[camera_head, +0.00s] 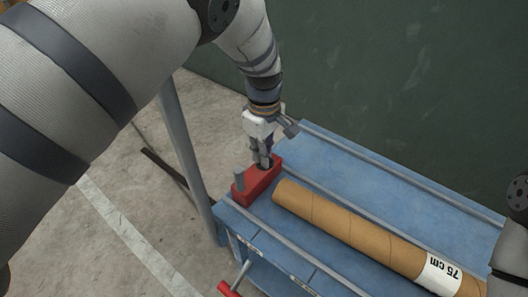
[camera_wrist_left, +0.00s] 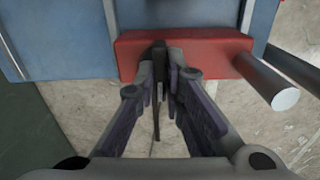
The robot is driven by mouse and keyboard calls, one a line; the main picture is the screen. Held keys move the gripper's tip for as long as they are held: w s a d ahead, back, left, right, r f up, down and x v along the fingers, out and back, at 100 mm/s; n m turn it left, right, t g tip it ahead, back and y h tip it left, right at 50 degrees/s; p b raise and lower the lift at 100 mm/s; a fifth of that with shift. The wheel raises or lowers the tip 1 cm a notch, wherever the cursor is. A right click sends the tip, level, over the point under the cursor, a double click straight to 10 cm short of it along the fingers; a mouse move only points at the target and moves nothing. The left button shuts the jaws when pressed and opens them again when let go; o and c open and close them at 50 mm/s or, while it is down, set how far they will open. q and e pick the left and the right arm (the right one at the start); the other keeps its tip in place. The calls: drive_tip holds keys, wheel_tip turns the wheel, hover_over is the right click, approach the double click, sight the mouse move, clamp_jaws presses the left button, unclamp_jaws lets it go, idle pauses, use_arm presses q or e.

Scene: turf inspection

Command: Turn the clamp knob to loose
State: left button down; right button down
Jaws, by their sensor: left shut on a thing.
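The red clamp block (camera_head: 256,188) sits at the near left end of the blue bench (camera_head: 345,165). It also shows in the left wrist view (camera_wrist_left: 210,43), with a grey round peg (camera_wrist_left: 268,84) at its right. My left gripper (camera_head: 262,160) points down at the top of the block. In the left wrist view its fingers (camera_wrist_left: 163,85) are shut on a dark narrow knob (camera_wrist_left: 160,58) at the block. The fingers hide part of the knob, and I cannot read its setting. My right gripper is out of view.
A brown cardboard tube (camera_head: 350,226) with a white label reading "75 cm" (camera_head: 438,271) lies along the bench, close to the clamp. Rails run along the bench. A red-ended handle (camera_head: 229,289) stands out below the front edge. A dark green wall is behind.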

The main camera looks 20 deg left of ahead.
use_arm(q)
drive_tip(key=m, duration=1.1)
drive_tip(key=shift+m, duration=0.4)
drive_tip(key=m, duration=1.1)
drive_tip(key=shift+m, duration=0.3)
drive_tip(key=c, duration=1.7)
unclamp_jaws()
drive_tip(key=shift+r, duration=0.1)
wheel_tip(320, 180, up, 12)
drive_tip(key=shift+f, duration=0.1)
